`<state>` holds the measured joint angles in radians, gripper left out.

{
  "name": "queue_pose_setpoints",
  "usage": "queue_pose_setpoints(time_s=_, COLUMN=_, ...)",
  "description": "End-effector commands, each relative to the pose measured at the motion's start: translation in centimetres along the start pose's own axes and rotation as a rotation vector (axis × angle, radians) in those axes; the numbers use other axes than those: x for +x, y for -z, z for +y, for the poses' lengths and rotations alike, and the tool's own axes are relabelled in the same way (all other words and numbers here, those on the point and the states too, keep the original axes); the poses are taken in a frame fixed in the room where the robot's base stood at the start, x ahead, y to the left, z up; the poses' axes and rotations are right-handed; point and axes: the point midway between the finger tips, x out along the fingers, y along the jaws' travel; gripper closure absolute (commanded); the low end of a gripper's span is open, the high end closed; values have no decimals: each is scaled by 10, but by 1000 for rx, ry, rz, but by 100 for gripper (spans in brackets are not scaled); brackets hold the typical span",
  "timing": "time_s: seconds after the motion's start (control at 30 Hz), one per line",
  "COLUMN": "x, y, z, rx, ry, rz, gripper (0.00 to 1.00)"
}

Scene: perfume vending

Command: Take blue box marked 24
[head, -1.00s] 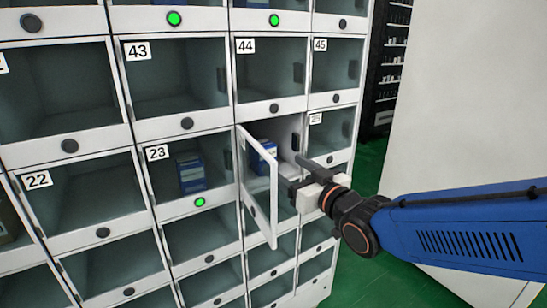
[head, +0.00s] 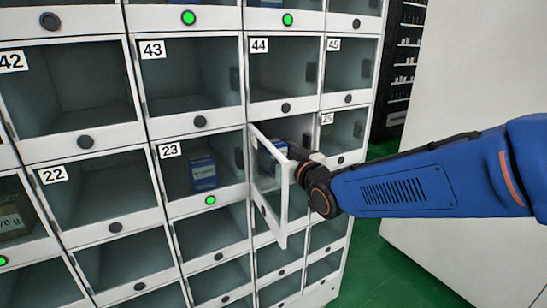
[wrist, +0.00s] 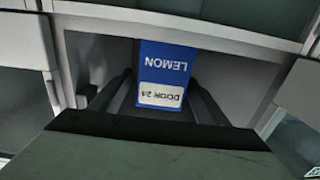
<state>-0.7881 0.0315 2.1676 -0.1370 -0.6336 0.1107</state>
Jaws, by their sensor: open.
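The blue box (wrist: 166,72) stands inside an open compartment and fills the gap ahead of my gripper in the wrist view. Its label reads LEMON and DOOR 24, upside down there. In the head view the blue box (head: 280,147) shows only in part, behind the door and my wrist. My gripper (wrist: 160,95) is open, with one finger on each side of the box; I cannot tell whether either touches it. In the head view the fingers are hidden inside the compartment. The compartment's door (head: 268,180) is swung open to the left of my arm.
Closed compartments surround the open one. Compartment 23 (head: 209,205), to the left, holds another blue box (head: 203,172) behind its door, with a green light below. A pale wall (head: 470,70) stands at the right, with green floor (head: 375,265) below.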

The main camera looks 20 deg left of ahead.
Motion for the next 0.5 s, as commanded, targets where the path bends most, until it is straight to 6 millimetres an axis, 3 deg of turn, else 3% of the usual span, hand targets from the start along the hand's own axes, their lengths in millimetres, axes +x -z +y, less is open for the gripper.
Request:
queue_pose_setpoints(time_s=0.23, x=33, y=2, z=-1, rx=0, ry=1, rz=-1, gripper=31)
queue_pose_setpoints(time_s=0.5, x=42, y=2, z=-1, rx=0, ry=0, rz=-1, gripper=31)
